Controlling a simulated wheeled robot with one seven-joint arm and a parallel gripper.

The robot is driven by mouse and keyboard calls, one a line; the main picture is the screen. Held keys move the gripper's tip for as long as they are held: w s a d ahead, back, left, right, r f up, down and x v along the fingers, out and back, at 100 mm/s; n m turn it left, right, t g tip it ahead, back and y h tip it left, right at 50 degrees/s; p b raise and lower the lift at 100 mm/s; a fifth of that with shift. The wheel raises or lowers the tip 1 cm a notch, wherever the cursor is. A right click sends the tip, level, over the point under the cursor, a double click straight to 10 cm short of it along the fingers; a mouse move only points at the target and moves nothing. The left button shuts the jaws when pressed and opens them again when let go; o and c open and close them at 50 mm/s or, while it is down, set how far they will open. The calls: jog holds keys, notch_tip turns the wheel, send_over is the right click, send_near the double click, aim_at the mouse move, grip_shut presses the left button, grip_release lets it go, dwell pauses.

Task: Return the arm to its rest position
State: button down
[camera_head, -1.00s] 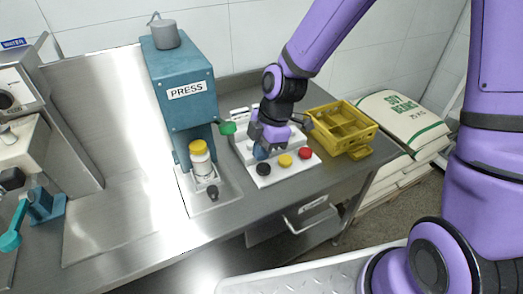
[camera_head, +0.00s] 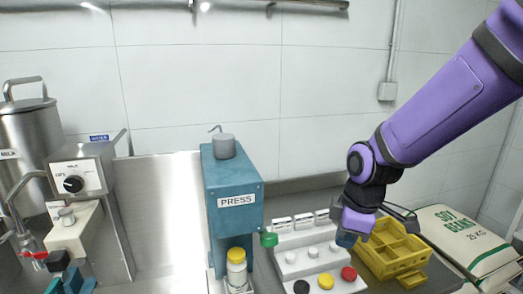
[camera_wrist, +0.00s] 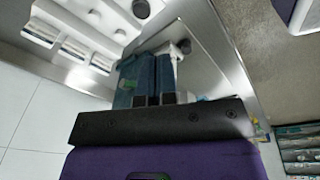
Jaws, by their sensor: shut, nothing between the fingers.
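My purple arm comes in from the right in the head view. Its gripper (camera_head: 346,239) hangs over the right edge of the white board (camera_head: 318,264), beside the yellow crate (camera_head: 404,276). It appears raised above the board. The blue fingers are together with nothing between them. In the wrist view the closed fingers (camera_wrist: 153,80) stick out past the dark gripper bar, and the white board (camera_wrist: 75,32) shows at upper left.
A teal press (camera_head: 232,205) with a green-knobbed lever (camera_head: 269,239) stands left of the board. A yellow-capped bottle (camera_head: 237,268) stands in it. Black, yellow and red knobs (camera_head: 349,273) line the board's front. A soy bean sack (camera_head: 465,240) lies at right. The air above is open.

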jog(key=s+d+r+m+t+h, duration=0.1)
jog(key=s+d+r+m+t, duration=0.3)
jog(key=s+d+r+m, duration=0.9)
notch_tip(320, 180, up, 3)
jog(key=shift+s+r+m, duration=0.2)
jog(key=shift+s+m, duration=0.8)
